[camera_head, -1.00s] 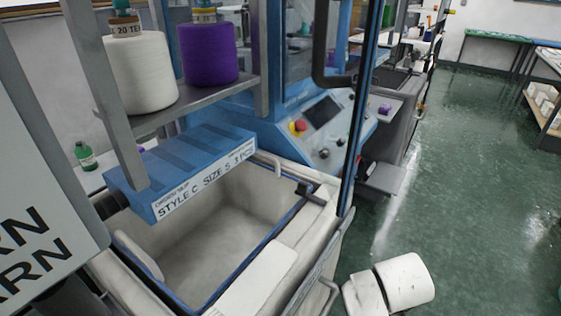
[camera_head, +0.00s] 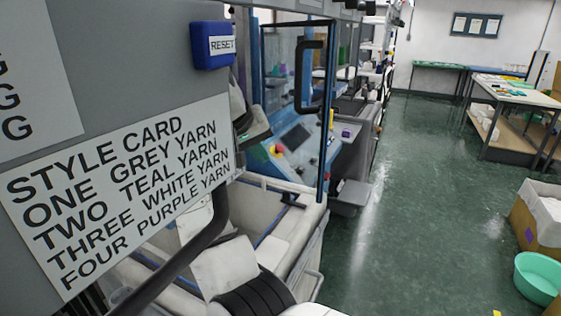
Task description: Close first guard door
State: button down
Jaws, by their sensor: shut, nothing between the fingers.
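A guard door (camera_head: 328,120) with a thin dark blue frame and a clear panel stands upright at the blue knitting machine (camera_head: 290,150), in the upper middle. I see it at a slant, and it looks swung out from the machine. Its black bar handle (camera_head: 299,78) is on the near face. The machine's control panel shows behind and below it. White and black ribbed parts of my arm are at the bottom centre, well below the door. My gripper is not visible.
A grey panel with a style card (camera_head: 120,190) and a blue RESET box (camera_head: 212,45) fills the left. A dark curved bar (camera_head: 170,265) crosses below it. A fabric-lined bin (camera_head: 285,225) lies below the door. The green floor (camera_head: 420,200) is clear; a teal basin (camera_head: 538,278) stands right.

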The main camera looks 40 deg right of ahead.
notch_tip(320, 180, up, 2)
jog(key=p, duration=0.1)
send_near(297, 171)
notch_tip(297, 171, down, 3)
jog(key=w+a, duration=0.1)
jog(key=w, duration=0.1)
jog(key=shift+s+d+f+p, duration=0.15)
jog(key=shift+s+d+p, duration=0.1)
jog(key=shift+d, duration=0.4)
jog(key=shift+s+d+f+p, duration=0.15)
jog(key=shift+d+p, duration=0.15)
jog(key=shift+d, duration=0.3)
jog(key=shift+s+d+f+p, duration=0.1)
jog(key=shift+s+d+p, duration=0.15)
jog(key=shift+d, duration=0.4)
